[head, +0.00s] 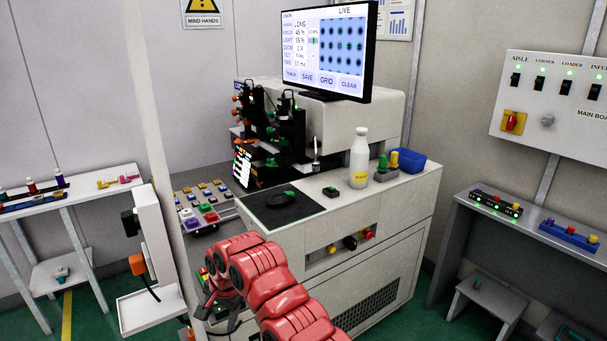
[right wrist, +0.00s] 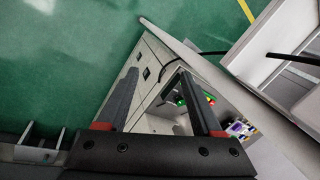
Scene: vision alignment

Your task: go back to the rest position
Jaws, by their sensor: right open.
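My right arm reaches in from the bottom of the head view, red and bent, in front of the machine cabinet (head: 375,263). My right gripper (head: 208,300) is at the arm's lower left end and is mostly hidden by the wrist there. In the right wrist view my right gripper (right wrist: 158,74) shows two dark fingers spread apart with nothing between them. Beyond them are the cabinet's side and the green floor. My left gripper is not in view.
On the cabinet top are a mouse on a dark mat (head: 258,217), a white bottle (head: 359,160) and a blue bin (head: 408,160). A button panel (head: 203,206) is left of it. A white post stand (head: 155,240) is near my right gripper. Green floor (right wrist: 65,70) is clear.

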